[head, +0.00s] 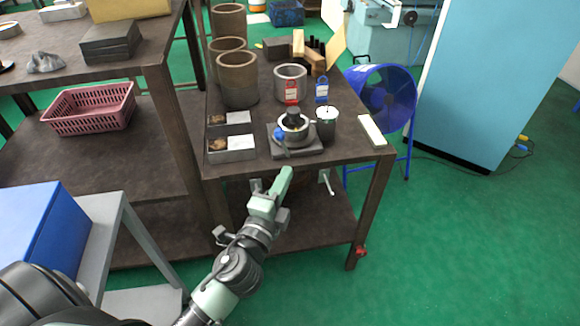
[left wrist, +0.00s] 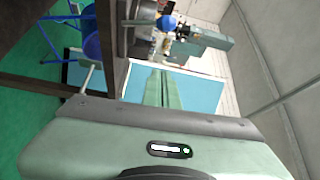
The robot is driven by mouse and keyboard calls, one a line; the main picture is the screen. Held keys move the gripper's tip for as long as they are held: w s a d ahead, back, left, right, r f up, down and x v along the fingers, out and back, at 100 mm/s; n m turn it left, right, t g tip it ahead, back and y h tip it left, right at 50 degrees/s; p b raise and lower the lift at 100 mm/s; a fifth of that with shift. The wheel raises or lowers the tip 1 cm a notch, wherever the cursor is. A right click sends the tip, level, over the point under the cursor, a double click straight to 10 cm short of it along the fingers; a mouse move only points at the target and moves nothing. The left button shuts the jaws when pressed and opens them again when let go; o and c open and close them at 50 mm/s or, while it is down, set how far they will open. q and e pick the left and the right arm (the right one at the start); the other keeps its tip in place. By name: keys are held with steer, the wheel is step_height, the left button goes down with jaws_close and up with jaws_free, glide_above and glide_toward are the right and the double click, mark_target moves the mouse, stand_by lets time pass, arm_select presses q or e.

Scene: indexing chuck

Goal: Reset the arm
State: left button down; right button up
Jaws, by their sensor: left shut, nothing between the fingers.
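My left gripper (head: 285,181) is in front of the brown table's front edge, a little below and in front of the indexing chuck. Its fingers are together with nothing between them; they also show in the left wrist view (left wrist: 162,90). The indexing chuck (head: 293,127) sits on a dark square base near the table's front edge, with a black part on top and a blue knob (head: 280,133) at its left. The chuck and the gripper are apart. My right gripper is not in the head view.
The brown table (head: 345,155) carries a grey cup (head: 326,122), metal trays (head: 231,149), a pale ring (head: 290,80), tall brown cylinders (head: 238,80) and red and blue tags. A blue fan (head: 387,93) stands right of it. Green floor lies open at the right.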

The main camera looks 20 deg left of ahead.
arm_select(q)
steer(key=shift+s+f, duration=0.1)
steer(key=shift+s, duration=0.3)
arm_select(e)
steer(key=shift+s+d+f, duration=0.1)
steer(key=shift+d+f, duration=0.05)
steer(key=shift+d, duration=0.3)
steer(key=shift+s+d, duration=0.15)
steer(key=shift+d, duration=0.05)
